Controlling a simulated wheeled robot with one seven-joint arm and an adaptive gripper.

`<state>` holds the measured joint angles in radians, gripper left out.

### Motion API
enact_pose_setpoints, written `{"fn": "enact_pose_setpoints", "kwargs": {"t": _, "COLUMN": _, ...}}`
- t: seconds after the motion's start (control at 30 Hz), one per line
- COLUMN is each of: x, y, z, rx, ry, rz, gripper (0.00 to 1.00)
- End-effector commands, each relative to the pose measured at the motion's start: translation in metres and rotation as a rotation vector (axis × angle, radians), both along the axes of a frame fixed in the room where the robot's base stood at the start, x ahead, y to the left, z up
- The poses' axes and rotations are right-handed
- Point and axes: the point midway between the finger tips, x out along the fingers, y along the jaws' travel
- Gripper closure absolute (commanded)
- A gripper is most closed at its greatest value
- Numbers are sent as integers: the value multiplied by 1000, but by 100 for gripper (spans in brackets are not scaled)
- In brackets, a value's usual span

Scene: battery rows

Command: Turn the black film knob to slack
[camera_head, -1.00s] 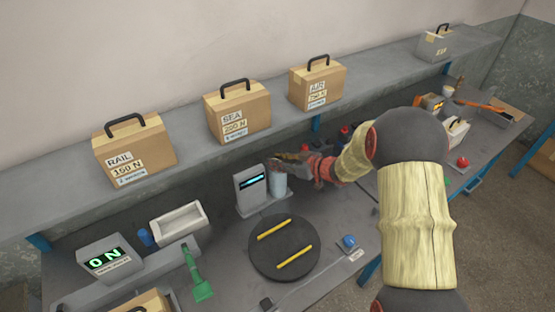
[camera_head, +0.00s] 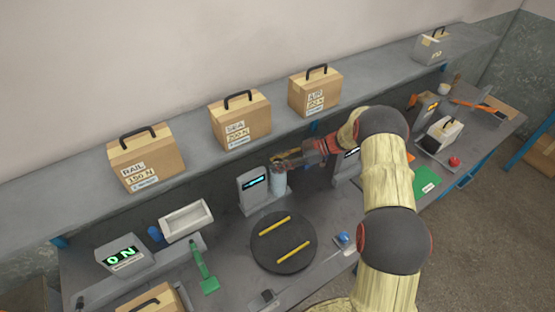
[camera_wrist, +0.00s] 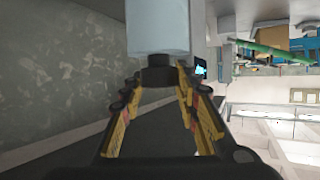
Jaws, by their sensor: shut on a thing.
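The black film knob (camera_wrist: 158,73) sits at the end of a pale translucent film roll (camera_wrist: 158,28) in the wrist view. My gripper (camera_wrist: 157,88) has its yellow-sided fingers on both sides of the knob and is shut on it. In the head view the film roll (camera_head: 278,183) stands upright beside a grey unit with a blue-lit display (camera_head: 252,188). My gripper (camera_head: 283,165) is at the top of the roll there and hides the knob. The display's text is too small to read.
A black turntable (camera_head: 284,243) with two yellow strips lies in front of the roll. A shelf (camera_head: 190,128) with cardboard cases runs above and behind. A blue button (camera_head: 343,240), a green-handled tool (camera_head: 205,270) and a white tray (camera_head: 187,220) are nearby.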

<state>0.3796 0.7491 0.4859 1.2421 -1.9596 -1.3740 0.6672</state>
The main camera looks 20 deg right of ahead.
Motion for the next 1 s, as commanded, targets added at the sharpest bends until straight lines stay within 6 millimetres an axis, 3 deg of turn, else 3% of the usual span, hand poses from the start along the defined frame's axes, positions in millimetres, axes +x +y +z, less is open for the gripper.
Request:
{"fn": "enact_pose_setpoints", "kwargs": {"t": 0.4, "x": 0, "y": 0, "z": -1, "rx": -1, "ry": -1, "rz": 203, "gripper": 94}}
{"fn": "enact_pose_setpoints", "kwargs": {"t": 0.97, "x": 0, "y": 0, "z": 0, "rx": 0, "ry": -3, "rz": 234, "gripper": 94}}
{"fn": "enact_pose_setpoints", "kwargs": {"t": 1.0, "x": 0, "y": 0, "z": 0, "rx": 0, "ry": -3, "rz": 234, "gripper": 68}}
